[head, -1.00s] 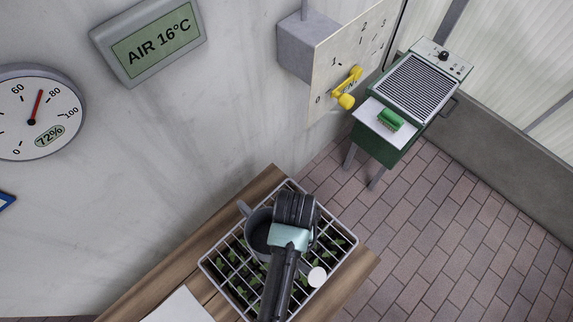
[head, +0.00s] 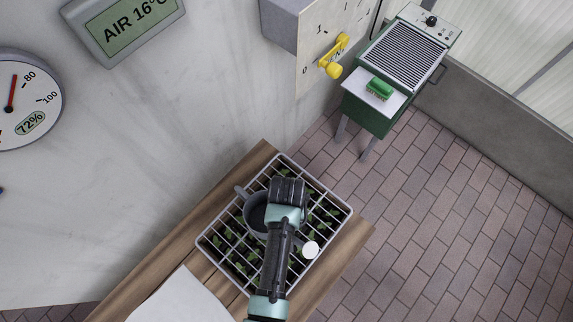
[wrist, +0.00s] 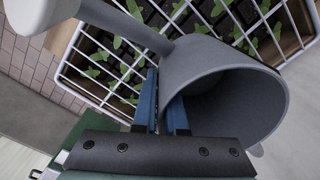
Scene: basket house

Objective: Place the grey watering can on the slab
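The grey watering can (head: 255,213) is over the wire-grid tray in the head view, partly hidden by my gripper (head: 287,188). Its round pale rose (head: 310,249) shows to the right of my arm. In the wrist view, the can (wrist: 205,70) is large, with its open mouth towards me and its spout running to the upper left. The blue fingers of my gripper (wrist: 163,105) are close together with the can's wall between them. I cannot tell whether the can rests on the grid. A pale flat slab (head: 180,298) lies on the wooden table at the lower left.
The wire-grid tray (head: 208,244) holds seedlings and stands on the wooden table (head: 255,160). A green heater-like unit (head: 372,112) carries a green brush (head: 379,88). A yellow lever (head: 333,60) sticks out of a wall panel. The brick floor at right is clear.

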